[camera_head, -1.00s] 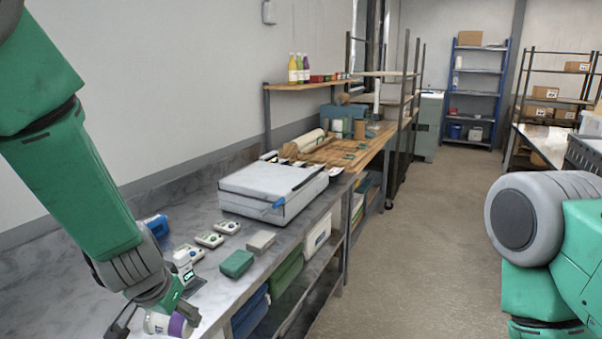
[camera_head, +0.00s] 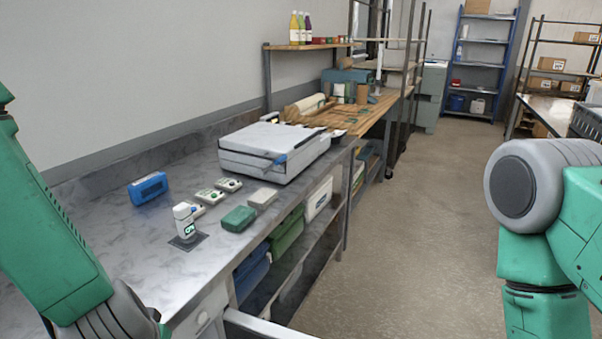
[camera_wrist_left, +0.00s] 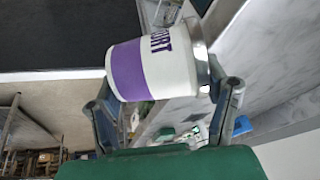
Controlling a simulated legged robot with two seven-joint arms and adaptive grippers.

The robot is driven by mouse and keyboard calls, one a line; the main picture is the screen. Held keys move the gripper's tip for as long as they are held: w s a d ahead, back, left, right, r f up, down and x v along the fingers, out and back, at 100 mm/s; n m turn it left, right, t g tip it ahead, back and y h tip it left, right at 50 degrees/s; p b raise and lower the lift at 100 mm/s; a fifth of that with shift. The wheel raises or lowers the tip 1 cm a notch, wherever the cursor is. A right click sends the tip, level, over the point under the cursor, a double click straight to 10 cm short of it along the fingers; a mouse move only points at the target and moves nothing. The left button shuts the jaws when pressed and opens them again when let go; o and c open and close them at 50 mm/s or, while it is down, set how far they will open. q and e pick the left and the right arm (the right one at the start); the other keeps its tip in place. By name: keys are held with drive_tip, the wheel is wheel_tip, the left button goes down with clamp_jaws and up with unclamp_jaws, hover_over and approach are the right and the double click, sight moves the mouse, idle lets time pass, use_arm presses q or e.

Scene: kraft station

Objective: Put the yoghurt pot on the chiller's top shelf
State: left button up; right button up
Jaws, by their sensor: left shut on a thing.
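The yoghurt pot (camera_wrist_left: 150,66) is white with a broad purple band and dark lettering. It lies tilted on its side in the left wrist view, between the fingers of my left gripper (camera_wrist_left: 166,98), which is shut on it. In the head view my left arm comes in at the lower left; its gripper and the pot are below the picture. My right gripper is out of view; only part of my right arm shows at the right. I cannot make out the chiller's top shelf for certain.
The grey counter (camera_head: 110,225) holds a blue device (camera_head: 148,187), a white handheld device (camera_head: 185,221), a green box (camera_head: 239,218) and a large white case (camera_head: 272,150). A pale edge (camera_head: 262,326) juts out at the bottom. The floor (camera_head: 425,230) to the right is clear.

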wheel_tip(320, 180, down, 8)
drive_tip(key=b, duration=0.6)
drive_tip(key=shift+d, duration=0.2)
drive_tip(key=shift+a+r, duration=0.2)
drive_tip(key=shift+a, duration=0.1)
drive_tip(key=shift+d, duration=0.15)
